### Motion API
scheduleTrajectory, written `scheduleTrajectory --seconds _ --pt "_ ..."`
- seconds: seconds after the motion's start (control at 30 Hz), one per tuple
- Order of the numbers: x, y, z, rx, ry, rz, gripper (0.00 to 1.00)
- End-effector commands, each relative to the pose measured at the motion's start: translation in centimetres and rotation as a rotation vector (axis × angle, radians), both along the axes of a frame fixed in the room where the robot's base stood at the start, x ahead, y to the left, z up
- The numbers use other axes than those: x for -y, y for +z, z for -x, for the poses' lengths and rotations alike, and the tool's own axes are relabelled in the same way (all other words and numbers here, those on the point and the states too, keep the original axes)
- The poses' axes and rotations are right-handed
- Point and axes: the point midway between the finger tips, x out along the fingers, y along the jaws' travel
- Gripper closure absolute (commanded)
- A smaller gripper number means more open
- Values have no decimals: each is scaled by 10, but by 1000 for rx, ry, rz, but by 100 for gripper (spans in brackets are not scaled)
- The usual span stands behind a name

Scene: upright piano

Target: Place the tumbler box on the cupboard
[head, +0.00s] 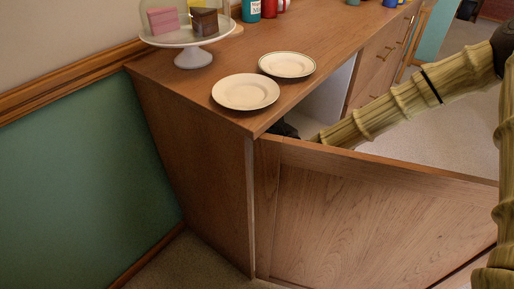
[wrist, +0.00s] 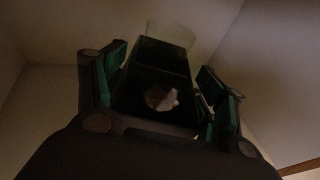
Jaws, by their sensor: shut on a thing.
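The wooden cupboard (head: 190,160) stands in the head view with its front door (head: 380,215) swung open. My arm reaches over the door into the white interior (head: 328,100). Only a dark bit of my gripper (head: 286,130) shows there, mostly hidden by the door and cupboard top. In the wrist view my gripper (wrist: 165,92) has its green-padded fingers on both sides of a dark box (wrist: 152,55), which I take as the tumbler box. The gripper is shut on it. The box has a pale round spot on its near face. The view is dim, and whether the box touches a shelf cannot be told.
On the cupboard top are two white plates (head: 246,92) (head: 288,64), a cake stand (head: 194,56) with cake slices under glass, and several coloured containers (head: 269,8) at the back. Bare wood (head: 335,45) lies right of the plates. The open door and cupboard walls hem in my arm.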

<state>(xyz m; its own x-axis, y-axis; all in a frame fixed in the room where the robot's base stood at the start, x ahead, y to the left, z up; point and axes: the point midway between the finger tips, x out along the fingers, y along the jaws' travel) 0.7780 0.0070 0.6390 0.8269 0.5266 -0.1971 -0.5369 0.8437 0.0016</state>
Motion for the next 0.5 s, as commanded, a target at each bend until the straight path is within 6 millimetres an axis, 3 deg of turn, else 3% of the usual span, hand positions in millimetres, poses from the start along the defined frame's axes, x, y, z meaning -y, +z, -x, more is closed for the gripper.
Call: scheduleTrajectory --seconds 0.33,0.5 --pt "-1 -48 0 1 2 2 53" --pt "0 -61 -1 3 0 1 53"
